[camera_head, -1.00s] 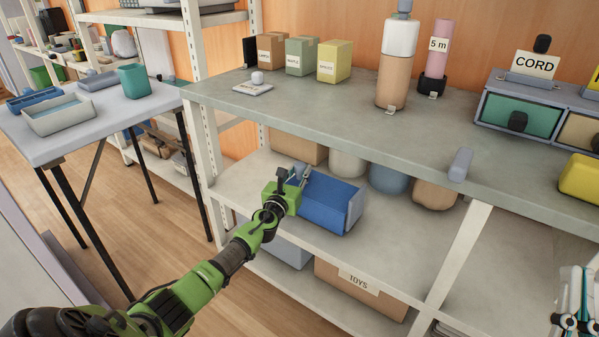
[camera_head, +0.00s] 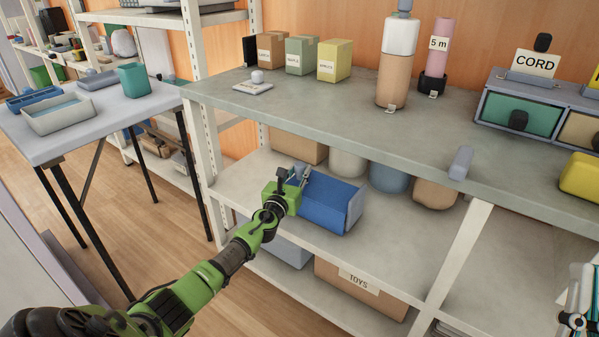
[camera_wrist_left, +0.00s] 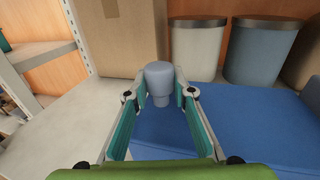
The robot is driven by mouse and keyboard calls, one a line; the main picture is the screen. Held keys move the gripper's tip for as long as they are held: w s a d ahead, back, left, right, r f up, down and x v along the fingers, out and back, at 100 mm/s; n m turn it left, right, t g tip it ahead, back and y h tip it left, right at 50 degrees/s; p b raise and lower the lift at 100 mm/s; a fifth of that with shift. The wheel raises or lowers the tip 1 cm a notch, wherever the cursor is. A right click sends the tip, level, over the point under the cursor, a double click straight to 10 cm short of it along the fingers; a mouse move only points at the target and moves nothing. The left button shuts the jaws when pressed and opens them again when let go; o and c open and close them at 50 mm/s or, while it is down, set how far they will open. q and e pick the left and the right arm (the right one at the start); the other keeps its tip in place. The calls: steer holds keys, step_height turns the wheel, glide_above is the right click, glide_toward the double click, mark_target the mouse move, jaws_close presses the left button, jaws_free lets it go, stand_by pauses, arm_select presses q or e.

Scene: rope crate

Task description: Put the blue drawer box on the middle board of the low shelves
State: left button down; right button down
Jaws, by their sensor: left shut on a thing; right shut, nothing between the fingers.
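The blue drawer box (camera_head: 325,205) lies on the middle board (camera_head: 390,245) of the low shelves, below the top board. My left gripper (camera_head: 302,176) is at the box's left end, shut on its grey-blue knob. In the left wrist view the knob (camera_wrist_left: 159,78) sits between the fingertips, with the blue box (camera_wrist_left: 240,125) below and to the right. Whether the box's underside fully touches the board is hidden. My right gripper (camera_head: 577,318) shows only in part at the lower right edge, shut and empty, away from the box.
Behind the box stand a cardboard box (camera_head: 298,146), a white bin (camera_head: 347,161), a blue bin (camera_head: 388,177) and a tan bin (camera_head: 435,193). A slanted white post (camera_head: 455,262) stands to the right. The middle board's front is clear.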

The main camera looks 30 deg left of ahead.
steer(key=shift+s+d+r+t+y, duration=0.15)
steer(key=shift+s+r+t+y, duration=0.35)
steer(key=shift+s+r, duration=0.4)
stand_by(0.8)
arm_select(q)
steer(key=c, duration=1.6)
jaws_free()
steer(key=shift+c, duration=0.2)
arm_select(e)
steer(key=shift+s, duration=0.1)
arm_select(q)
steer(key=shift+f, duration=0.1)
steer(key=shift+f, duration=0.2)
arm_select(e)
steer(key=shift+f, duration=0.1)
arm_select(q)
steer(key=shift+s, duration=0.15)
steer(key=v, duration=1.1)
steer(key=shift+s, duration=0.4)
steer(key=shift+d, duration=0.15)
